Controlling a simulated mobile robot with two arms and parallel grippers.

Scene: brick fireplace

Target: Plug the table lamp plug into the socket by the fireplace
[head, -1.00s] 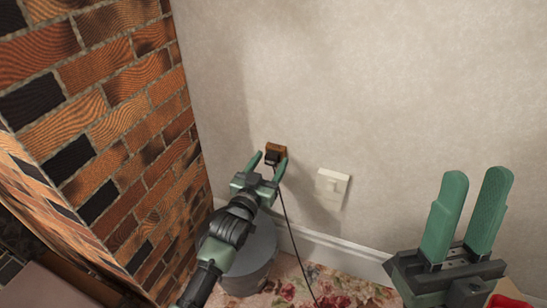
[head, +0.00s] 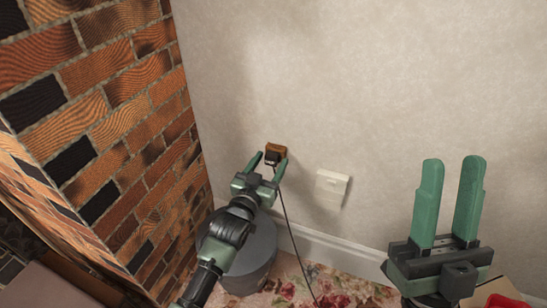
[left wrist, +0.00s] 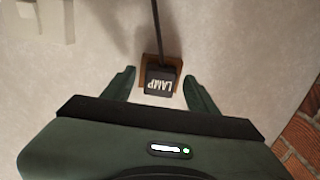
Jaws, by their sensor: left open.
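The black lamp plug (head: 272,159), with "LAMP" lettered on it in the left wrist view (left wrist: 161,84), sits at the brown socket (head: 277,149) on the wall beside the fireplace. Its black cord (head: 290,228) hangs down to the floor. My left gripper (head: 268,163) is open, with a finger on either side of the plug and visible gaps between fingers and plug in the left wrist view. How deep the plug sits cannot be seen. My right gripper (head: 451,205) is open and empty at the right. The lamp itself is not in view.
A white switch plate (head: 332,188) is on the wall right of the socket. The brick fireplace (head: 107,130) rises at the left. A grey cylindrical bin (head: 250,262) stands below my left arm. A cardboard box (head: 497,292) with something red is at the bottom right.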

